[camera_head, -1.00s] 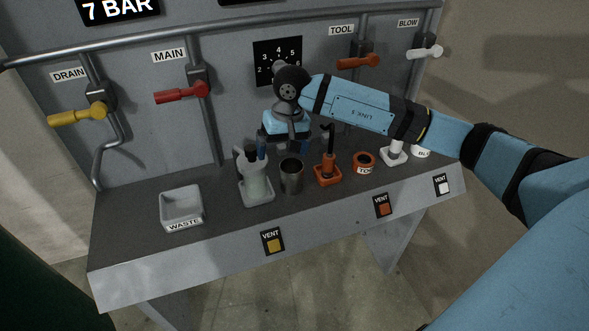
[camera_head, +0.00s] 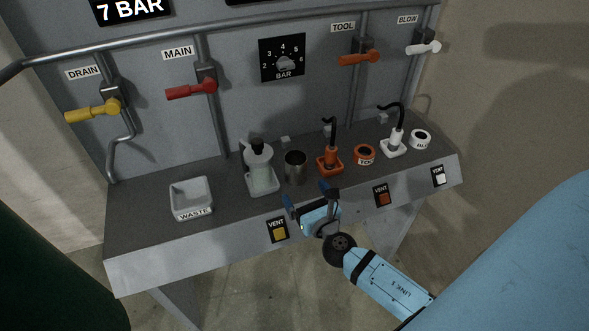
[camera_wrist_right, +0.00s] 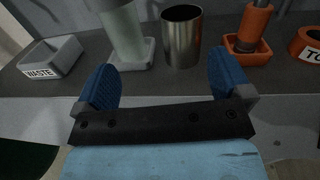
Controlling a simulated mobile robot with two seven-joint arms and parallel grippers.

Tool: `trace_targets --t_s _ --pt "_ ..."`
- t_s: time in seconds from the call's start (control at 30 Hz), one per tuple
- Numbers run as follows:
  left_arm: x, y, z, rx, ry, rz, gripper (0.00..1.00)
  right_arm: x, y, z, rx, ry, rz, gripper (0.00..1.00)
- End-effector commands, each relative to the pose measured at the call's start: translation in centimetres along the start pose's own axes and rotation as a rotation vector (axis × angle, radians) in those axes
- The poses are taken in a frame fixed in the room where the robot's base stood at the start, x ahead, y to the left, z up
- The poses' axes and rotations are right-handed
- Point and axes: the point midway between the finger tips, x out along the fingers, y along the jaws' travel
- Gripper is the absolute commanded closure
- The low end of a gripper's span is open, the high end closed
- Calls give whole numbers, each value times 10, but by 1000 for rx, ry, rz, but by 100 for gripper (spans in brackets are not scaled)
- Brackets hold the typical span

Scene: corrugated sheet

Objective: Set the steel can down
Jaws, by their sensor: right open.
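The steel can (camera_head: 295,168) stands upright on the grey bench, between the pale bottle in its tray and the orange tool in its holder. In the right wrist view the steel can (camera_wrist_right: 181,37) is beyond the fingertips, with a gap between. My right gripper (camera_head: 308,193) is open and empty at the bench's front edge, in front of the can. Its two blue fingers show apart in the right wrist view (camera_wrist_right: 165,80). My left gripper is not in view.
The pale bottle (camera_head: 260,170) stands close left of the can, and the orange tool (camera_head: 330,157) close right. A waste tray (camera_head: 191,199) sits at the left. An orange ring (camera_head: 364,154), a white tool (camera_head: 395,142) and a white ring (camera_head: 420,139) are further right. Valve handles line the back panel.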

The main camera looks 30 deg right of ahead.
Motion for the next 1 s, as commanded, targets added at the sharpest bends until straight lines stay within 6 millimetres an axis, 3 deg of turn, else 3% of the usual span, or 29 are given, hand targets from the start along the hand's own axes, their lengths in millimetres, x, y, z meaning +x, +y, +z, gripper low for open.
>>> trace_targets --t_s 0.07,0.17,0.5,0.77,1.0 --pt "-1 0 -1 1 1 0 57 -9 -13 -7 27 20 -62 3" --pt "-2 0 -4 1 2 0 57 -4 -19 -9 38 25 -89 3" --pt "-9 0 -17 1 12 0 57 60 -24 -9 36 23 -86 3" --pt "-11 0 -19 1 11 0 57 80 -26 -9 34 23 -84 3" --pt "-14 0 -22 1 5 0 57 115 -31 -7 34 23 -84 3"
